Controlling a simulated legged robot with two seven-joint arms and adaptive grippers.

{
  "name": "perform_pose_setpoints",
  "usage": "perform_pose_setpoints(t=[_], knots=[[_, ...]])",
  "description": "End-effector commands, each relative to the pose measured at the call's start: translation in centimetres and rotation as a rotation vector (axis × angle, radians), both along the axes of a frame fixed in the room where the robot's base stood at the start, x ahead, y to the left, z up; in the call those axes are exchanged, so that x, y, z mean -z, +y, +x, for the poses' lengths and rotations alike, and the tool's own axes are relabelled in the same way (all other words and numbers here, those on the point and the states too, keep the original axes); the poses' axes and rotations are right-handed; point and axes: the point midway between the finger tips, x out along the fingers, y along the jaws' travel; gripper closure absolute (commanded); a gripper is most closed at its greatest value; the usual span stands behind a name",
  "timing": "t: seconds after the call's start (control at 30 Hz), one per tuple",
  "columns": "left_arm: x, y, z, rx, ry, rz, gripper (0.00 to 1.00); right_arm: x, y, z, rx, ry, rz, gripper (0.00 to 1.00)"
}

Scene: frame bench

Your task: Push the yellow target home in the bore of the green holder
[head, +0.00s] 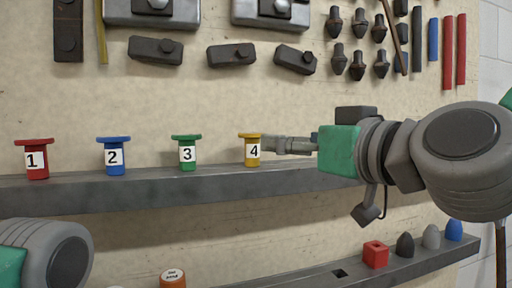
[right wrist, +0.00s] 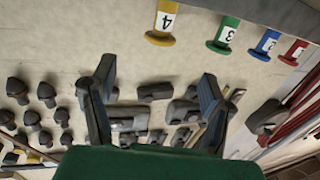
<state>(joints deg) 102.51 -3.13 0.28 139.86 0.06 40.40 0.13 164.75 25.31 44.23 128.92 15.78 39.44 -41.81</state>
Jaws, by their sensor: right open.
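A yellow flanged piece marked 4 (head: 252,150) stands upright on the upper grey rail. It also shows at the top of the right wrist view (right wrist: 163,24). A green flanged piece marked 3 (head: 187,154) stands to its left, and shows in the wrist view too (right wrist: 224,35). Any bore in the green piece is hidden from these angles. My right gripper (head: 268,145) points left at rail height, its tips close to the right side of the yellow piece. In the wrist view its fingers (right wrist: 158,72) are spread with nothing between them. My left gripper is out of view.
Blue piece 2 (head: 114,157) and red piece 1 (head: 36,159) stand farther left on the upper rail (head: 110,191). A lower rail holds a red block (head: 375,254), several coned pieces and a square hole (head: 340,273). Dark parts hang on the board above.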

Motion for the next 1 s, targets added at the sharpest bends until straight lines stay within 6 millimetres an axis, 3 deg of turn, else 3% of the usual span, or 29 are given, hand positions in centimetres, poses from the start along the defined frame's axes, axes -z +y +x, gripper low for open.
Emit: perform_pose_setpoints(t=[0.3,0.57,0.83,1.0], knots=[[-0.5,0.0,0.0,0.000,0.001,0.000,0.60,0.3,2.9,5.6,0.001,0.007,0.002,0.31],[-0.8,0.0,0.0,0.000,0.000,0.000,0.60,0.2,3.7,7.2,0.001,0.007,0.003,0.31],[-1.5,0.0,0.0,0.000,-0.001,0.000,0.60,0.1,5.7,10.8,0.001,0.008,0.002,0.31],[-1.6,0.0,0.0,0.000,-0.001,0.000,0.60,0.1,6.1,11.3,0.000,0.005,0.001,0.31]])
